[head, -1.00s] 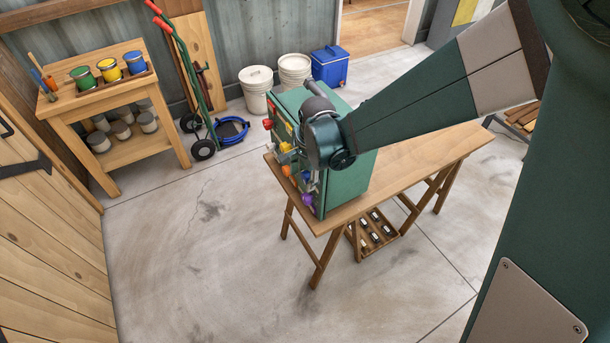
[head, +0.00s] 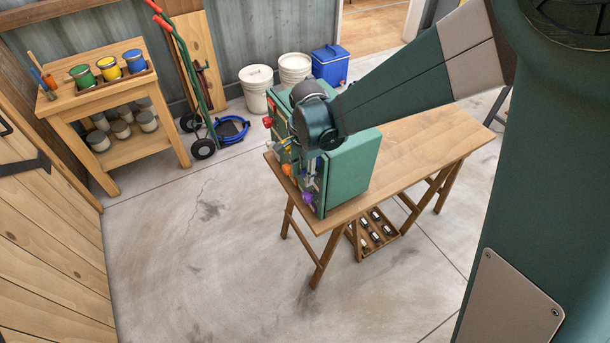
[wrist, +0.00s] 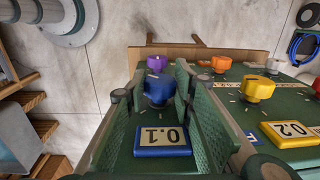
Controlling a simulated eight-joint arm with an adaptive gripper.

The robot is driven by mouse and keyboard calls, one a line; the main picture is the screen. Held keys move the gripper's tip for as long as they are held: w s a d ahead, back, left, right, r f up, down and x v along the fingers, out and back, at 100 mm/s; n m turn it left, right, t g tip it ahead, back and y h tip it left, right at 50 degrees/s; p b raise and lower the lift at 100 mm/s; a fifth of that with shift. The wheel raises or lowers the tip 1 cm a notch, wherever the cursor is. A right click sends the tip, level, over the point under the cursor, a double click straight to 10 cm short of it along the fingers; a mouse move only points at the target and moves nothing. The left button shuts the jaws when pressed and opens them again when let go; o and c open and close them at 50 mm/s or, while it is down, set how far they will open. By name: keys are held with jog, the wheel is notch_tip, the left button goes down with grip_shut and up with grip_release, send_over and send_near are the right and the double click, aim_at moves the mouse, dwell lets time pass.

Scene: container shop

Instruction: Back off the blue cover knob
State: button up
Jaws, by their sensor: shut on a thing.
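The blue cover knob (wrist: 158,89) is on the green front panel of the machine, seen in the wrist view between my two fingers. My gripper (wrist: 162,82) is shut on the knob, with one ribbed finger on each side of it. A blue-framed number plate (wrist: 162,141) is on the panel nearer the camera, between the fingers. In the head view my gripper (head: 309,169) is at the left face of the green machine (head: 347,172). The blue knob is hidden there behind my wrist and fingers.
Purple (wrist: 156,62), orange (wrist: 221,64) and yellow (wrist: 257,88) knobs are close around the blue one. A red knob (head: 268,122) is on the same face. The machine stands on a wooden trestle table (head: 420,150), bare to the right. The floor in front is clear.

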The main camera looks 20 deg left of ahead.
jog(key=shift+w+a+f+g+h+b, duration=0.15)
jog(key=shift+a+g+h+b, duration=0.05)
jog(key=shift+g+h+b, duration=1.15)
jog(key=shift+g+h, duration=0.15)
jog(key=o, duration=0.9)
jog(key=shift+v, duration=6.15)
